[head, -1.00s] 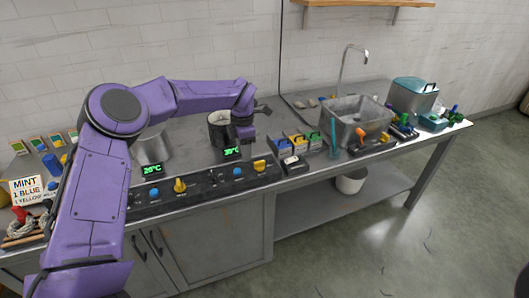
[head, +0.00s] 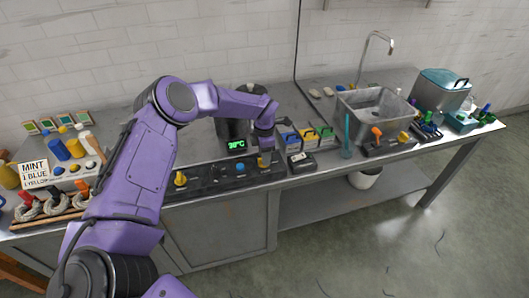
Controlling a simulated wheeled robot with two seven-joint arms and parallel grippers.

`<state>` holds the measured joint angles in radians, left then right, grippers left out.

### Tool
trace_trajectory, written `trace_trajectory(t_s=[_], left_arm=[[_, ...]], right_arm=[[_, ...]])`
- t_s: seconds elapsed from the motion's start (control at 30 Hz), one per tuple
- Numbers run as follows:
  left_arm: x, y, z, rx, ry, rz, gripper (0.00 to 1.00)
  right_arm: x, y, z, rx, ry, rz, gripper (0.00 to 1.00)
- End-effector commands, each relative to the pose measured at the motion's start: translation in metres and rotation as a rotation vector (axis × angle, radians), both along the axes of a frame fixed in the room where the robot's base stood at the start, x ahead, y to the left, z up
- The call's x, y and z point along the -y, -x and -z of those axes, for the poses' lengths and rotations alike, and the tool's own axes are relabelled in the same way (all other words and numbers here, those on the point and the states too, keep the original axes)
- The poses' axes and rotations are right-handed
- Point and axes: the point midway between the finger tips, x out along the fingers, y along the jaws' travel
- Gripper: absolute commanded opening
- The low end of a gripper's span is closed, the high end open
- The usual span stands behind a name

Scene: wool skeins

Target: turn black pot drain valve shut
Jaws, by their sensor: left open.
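The black pot (head: 232,128) stands at the back of the counter, partly hidden behind my left arm. A green display (head: 236,145) shows in front of it. A row of controls runs along the dark panel below: a yellow valve handle (head: 264,161) at the right end, a blue knob (head: 240,168), and another yellow handle (head: 180,179) to the left. My left gripper (head: 265,153) is open and points down right over the right yellow handle. It covers part of that handle, and I cannot tell whether the fingers touch it. My right gripper is out of view.
A metal sink (head: 374,110) and a teal-lidded bin (head: 441,88) are farther right.

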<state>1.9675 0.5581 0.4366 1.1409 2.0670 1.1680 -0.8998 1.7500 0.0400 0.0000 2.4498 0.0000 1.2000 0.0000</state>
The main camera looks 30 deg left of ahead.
Motion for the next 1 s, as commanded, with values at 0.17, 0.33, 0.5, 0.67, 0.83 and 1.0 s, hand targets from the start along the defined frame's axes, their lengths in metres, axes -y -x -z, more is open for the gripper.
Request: trace_trajectory(t_s=[0.17,0.33,0.5,0.67,0.83,1.0], left_arm=[[0.000,0.000,0.004,0.002,-0.001,0.001,0.40],[0.000,0.000,0.004,0.001,-0.001,0.000,0.24],[0.000,0.000,0.004,0.001,-0.001,0.001,0.00],[0.000,0.000,0.005,0.001,0.000,-0.005,0.00],[0.000,0.000,0.007,0.001,0.000,-0.048,0.00],[0.000,0.000,0.009,0.001,0.001,-0.143,0.00]], right_arm=[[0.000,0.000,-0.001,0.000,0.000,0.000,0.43],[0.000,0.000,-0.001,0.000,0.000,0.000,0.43],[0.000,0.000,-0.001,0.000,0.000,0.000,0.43],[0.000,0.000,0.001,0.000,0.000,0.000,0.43],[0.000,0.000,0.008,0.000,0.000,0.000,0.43],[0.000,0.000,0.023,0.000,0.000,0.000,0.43]])
